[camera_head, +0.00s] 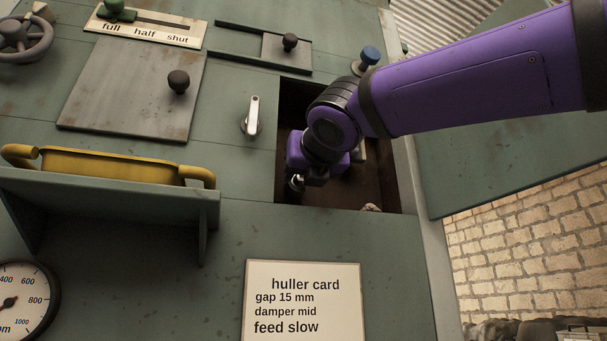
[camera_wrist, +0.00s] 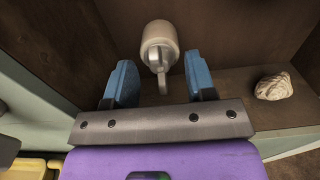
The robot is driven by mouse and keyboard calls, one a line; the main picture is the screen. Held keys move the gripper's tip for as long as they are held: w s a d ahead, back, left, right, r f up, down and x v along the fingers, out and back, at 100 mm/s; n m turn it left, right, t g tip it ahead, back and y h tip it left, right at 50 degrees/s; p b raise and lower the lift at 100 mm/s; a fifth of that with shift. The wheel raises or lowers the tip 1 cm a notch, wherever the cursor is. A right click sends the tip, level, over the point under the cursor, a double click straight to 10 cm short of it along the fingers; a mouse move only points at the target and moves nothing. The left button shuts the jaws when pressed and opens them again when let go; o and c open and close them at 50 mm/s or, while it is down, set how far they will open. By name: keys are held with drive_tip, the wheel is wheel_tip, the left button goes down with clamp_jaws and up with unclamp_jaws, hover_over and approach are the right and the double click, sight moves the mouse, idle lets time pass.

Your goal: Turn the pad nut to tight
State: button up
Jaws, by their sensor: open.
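The pad nut (camera_wrist: 158,57), a grey metal piece with a tab pointing down, sits on the front of a pale round pad (camera_wrist: 159,34) inside a brown recess. In the wrist view my gripper (camera_wrist: 160,78) is open, with one blue finger on each side of the nut's tab. The fingers look apart from the tab; I cannot tell how deep they reach around it. In the head view my gripper (camera_head: 308,178) is inside the square opening, and my wrist hides most of the nut and pad.
A pale crumpled lump (camera_wrist: 274,86) lies on the recess floor, right of my gripper. The recess walls (camera_head: 388,175) enclose my gripper closely. A silver lever (camera_head: 252,115) and a yellow-handled tray (camera_head: 115,166) are to the left. A huller card (camera_head: 304,305) is below.

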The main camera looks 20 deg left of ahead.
drive_tip(key=shift+w+a, duration=0.25)
drive_tip(key=shift+w, duration=0.15)
drive_tip(key=c, duration=0.9)
